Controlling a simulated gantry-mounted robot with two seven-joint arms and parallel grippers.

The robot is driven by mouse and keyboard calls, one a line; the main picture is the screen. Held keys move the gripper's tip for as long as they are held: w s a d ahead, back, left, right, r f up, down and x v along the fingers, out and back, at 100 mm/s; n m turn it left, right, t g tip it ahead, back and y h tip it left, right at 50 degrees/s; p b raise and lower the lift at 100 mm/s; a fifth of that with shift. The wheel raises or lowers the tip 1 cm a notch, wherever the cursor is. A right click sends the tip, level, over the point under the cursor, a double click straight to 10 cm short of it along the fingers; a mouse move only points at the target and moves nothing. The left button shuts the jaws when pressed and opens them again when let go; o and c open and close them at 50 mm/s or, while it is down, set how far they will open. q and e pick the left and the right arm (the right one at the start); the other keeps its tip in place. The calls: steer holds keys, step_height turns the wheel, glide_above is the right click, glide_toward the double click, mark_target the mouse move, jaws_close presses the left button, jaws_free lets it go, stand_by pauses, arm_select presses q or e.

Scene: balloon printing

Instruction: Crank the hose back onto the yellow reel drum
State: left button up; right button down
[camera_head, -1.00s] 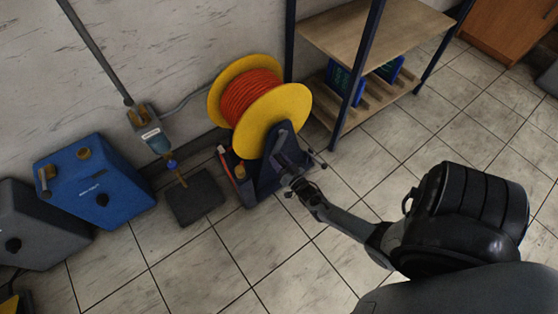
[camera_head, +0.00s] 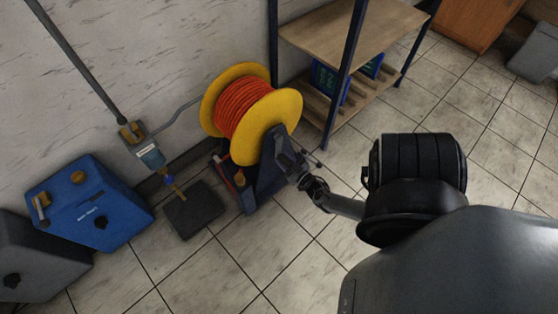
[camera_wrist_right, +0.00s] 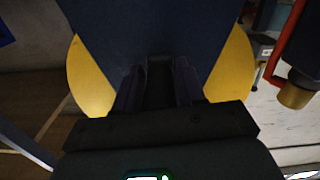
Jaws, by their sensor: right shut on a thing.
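The yellow reel drum (camera_head: 276,125) stands on the floor against the wall, on a dark blue stand (camera_head: 265,188). The orange hose (camera_head: 242,104) is wound around it between the two yellow flanges. My right gripper (camera_head: 298,173) is at the near right side of the reel, shut on what looks like the crank handle; the grip itself is too small and dark to make out. In the right wrist view my right gripper (camera_wrist_right: 158,85) points at the dark blue stand, with the yellow flange (camera_wrist_right: 233,68) showing on both sides. My left gripper is out of view.
A shelf (camera_head: 335,42) with blue boxes stands right behind the reel. A dark mat (camera_head: 194,211), a wall-mounted valve (camera_head: 150,157) and a blue box unit (camera_head: 90,203) are to the left. A brass nozzle (camera_wrist_right: 293,96) hangs beside the stand. Floor in front is clear.

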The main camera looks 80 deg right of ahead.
steer(key=c, duration=0.9)
jaws_free()
steer(key=shift+w+r, duration=0.15)
steer(key=shift+r, duration=0.05)
steer(key=shift+a+f, duration=0.1)
steer(key=shift+a, duration=0.1)
steer(key=shift+s+a+p, duration=0.25)
steer(key=shift+s+p, duration=0.15)
steer(key=shift+s, duration=0.25)
steer(key=shift+p+v, duration=1.35)
steer(key=shift+v, duration=3.45)
steer(key=shift+w+a, duration=0.1)
steer(key=shift+a, duration=0.05)
